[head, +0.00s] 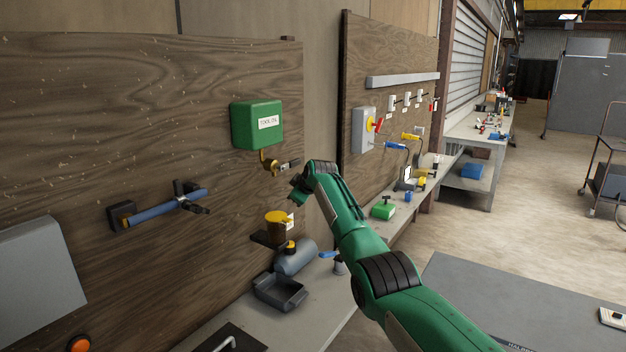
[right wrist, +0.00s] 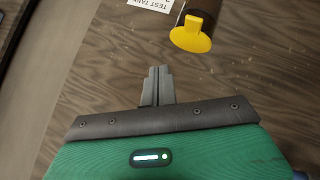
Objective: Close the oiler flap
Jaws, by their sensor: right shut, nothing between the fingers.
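A brown cup with a yellow flap (head: 277,216) stands on a dark bracket on the wooden panel, in the lower middle of the head view. In the right wrist view the round yellow flap (right wrist: 190,39) with its small tab shows at the end of the dark brown cup (right wrist: 204,8). I cannot tell for sure how far it stands open. My right gripper (right wrist: 158,70) is shut and empty, apart from the flap. In the head view its hand is above and right of the cup, with the fingertips hard to make out. My left gripper is out of view.
A green box (head: 257,125) with a brass tap (head: 268,161) is mounted above the cup. A grey tank (head: 296,257) and a dark tray (head: 280,292) are below it. A blue-handled pipe (head: 165,207) is on the panel to the left. A white label (right wrist: 151,5) is beside the cup.

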